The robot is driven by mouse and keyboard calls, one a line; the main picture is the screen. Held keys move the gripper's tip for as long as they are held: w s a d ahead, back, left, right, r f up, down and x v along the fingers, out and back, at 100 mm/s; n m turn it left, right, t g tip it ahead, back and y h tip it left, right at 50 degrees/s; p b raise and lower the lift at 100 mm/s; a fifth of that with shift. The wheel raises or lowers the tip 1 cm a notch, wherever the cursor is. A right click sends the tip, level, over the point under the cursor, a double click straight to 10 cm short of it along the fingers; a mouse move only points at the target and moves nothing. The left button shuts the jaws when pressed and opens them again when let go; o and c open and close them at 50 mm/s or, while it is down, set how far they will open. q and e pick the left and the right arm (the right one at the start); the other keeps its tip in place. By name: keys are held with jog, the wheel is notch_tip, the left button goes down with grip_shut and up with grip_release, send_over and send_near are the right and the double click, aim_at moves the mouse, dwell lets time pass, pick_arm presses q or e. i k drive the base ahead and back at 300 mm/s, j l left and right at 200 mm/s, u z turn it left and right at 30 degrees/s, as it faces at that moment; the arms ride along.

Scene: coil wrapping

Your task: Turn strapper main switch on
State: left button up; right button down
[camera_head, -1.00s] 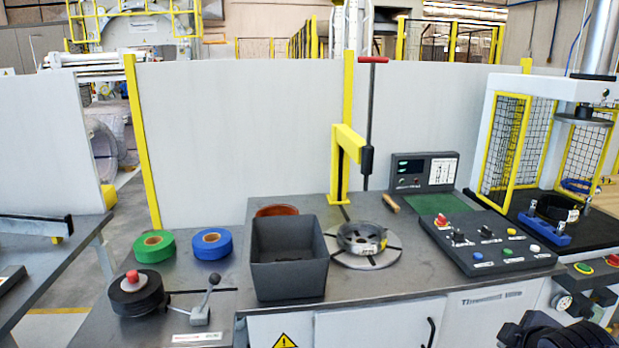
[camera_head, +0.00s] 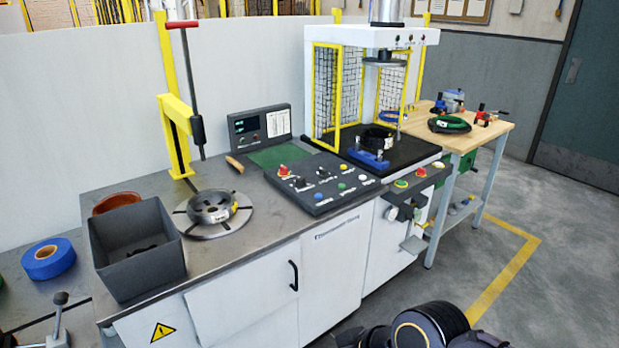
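A dark sloped control panel (camera_head: 330,185) lies on the grey bench, right of the turntable. It carries a red button (camera_head: 283,170), a black rotary knob (camera_head: 300,183), a second black knob (camera_head: 323,173) and a yellow button (camera_head: 344,169). A black arm link of mine shows at the bottom edge, right of centre. Neither gripper is in view.
A grey bin (camera_head: 135,262) and a coil (camera_head: 212,207) on a round turntable stand left of the panel. A display box (camera_head: 259,127) is behind it. A caged press (camera_head: 370,40) stands to the right, before a wooden table (camera_head: 490,132). The floor at right is clear.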

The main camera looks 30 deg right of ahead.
aim_at(284, 172)
jog(key=i+l+u, duration=0.25)
jog(key=i+l, duration=0.15)
jog(key=l, duration=0.25)
jog(key=i+l+u, duration=0.1)
jog(key=l, duration=0.25)
jog(key=i+l+u, duration=0.15)
jog(key=i+l, duration=0.15)
jog(key=i+l+u, duration=0.1)
jog(key=l, duration=0.4)
jog(key=i+l+u, duration=0.15)
jog(key=l, duration=0.25)
